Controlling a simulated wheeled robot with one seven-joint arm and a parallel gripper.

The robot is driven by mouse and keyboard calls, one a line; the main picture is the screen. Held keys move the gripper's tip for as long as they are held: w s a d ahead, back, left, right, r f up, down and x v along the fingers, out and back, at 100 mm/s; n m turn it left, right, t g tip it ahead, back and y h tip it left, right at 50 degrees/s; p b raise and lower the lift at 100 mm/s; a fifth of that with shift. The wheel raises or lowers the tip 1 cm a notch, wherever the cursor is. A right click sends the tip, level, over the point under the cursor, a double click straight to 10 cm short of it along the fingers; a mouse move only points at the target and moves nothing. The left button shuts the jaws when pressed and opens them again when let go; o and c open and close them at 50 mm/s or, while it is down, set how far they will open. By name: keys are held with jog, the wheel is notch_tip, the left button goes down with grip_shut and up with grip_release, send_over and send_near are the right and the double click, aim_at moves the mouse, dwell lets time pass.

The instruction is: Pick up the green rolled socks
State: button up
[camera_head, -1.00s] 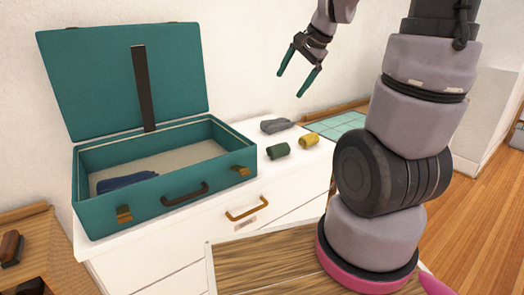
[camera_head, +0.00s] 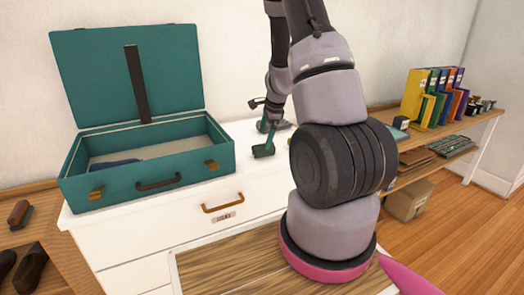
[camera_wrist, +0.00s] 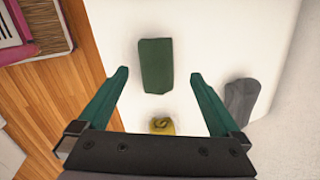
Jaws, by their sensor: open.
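The green rolled socks (camera_wrist: 155,66) lie on the white dresser top, just beyond and between my open fingertips in the wrist view. In the head view the green socks (camera_head: 263,151) show below my gripper (camera_head: 266,137), partly covered by a finger. In the wrist view my gripper (camera_wrist: 160,82) is open with nothing between its fingers. A yellow rolled pair (camera_wrist: 162,126) lies nearer the palm, partly hidden by it. A grey pair (camera_wrist: 240,100) lies outside the right finger.
An open teal suitcase (camera_head: 190,172) with a dark blue item (camera_head: 115,166) inside stands left of the socks on the white dresser (camera_head: 130,245). A shelf with coloured binders (camera_head: 435,98) stands at the right. The wrist view shows wooden floor (camera_wrist: 62,80) past the dresser edge.

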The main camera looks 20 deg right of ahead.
aim_at(264, 144)
jog(key=shift+d+x, duration=0.2)
jog(key=shift+x, duration=1.2)
jog(key=shift+d+x, duration=0.2)
jog(key=shift+x, duration=1.15)
jog(key=shift+s, duration=0.15)
jog(key=c, duration=1.1)
